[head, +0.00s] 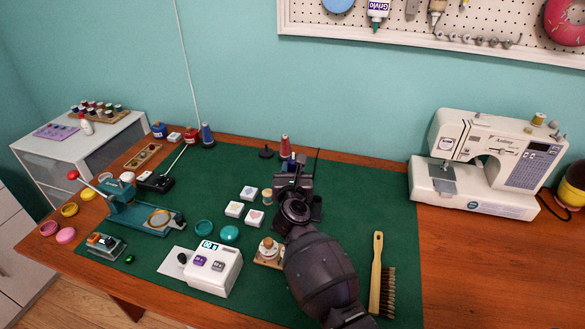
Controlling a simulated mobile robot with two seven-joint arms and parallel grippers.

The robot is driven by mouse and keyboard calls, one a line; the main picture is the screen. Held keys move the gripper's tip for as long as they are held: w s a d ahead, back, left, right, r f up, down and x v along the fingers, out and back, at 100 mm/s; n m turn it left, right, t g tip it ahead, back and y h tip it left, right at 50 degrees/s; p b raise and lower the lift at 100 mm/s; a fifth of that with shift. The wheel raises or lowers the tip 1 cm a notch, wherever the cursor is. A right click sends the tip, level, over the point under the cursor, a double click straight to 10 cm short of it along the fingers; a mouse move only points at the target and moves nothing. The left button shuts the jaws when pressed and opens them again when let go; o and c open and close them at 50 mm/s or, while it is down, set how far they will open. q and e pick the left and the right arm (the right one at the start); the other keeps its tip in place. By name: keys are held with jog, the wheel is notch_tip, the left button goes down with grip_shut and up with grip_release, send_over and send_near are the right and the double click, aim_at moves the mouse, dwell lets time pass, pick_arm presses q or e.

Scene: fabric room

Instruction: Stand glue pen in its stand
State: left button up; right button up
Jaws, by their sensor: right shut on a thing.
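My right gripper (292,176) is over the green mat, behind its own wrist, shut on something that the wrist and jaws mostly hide. I cannot make out whether this is the glue pen. A thin dark upright edge shows at the gripper's right side. A small round black piece (265,153), possibly the stand, lies on the mat to the left of the gripper, apart from it. No glue pen is clearly recognisable elsewhere. My left gripper is not in view.
Thread cones (285,147) stand behind the gripper. White blocks (234,209), a white device (211,268) and a teal press (145,216) are to the left. A brush (376,275) and sewing machine (485,165) are to the right. The mat (370,190) right of the gripper is clear.

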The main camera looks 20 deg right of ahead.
jog(key=shift+f+b, duration=0.5)
jog(key=shift+f, duration=0.3)
jog(key=shift+f+b, duration=0.55)
jog(key=shift+f, duration=0.5)
jog(key=o, duration=0.9)
jog(key=shift+o, duration=0.2)
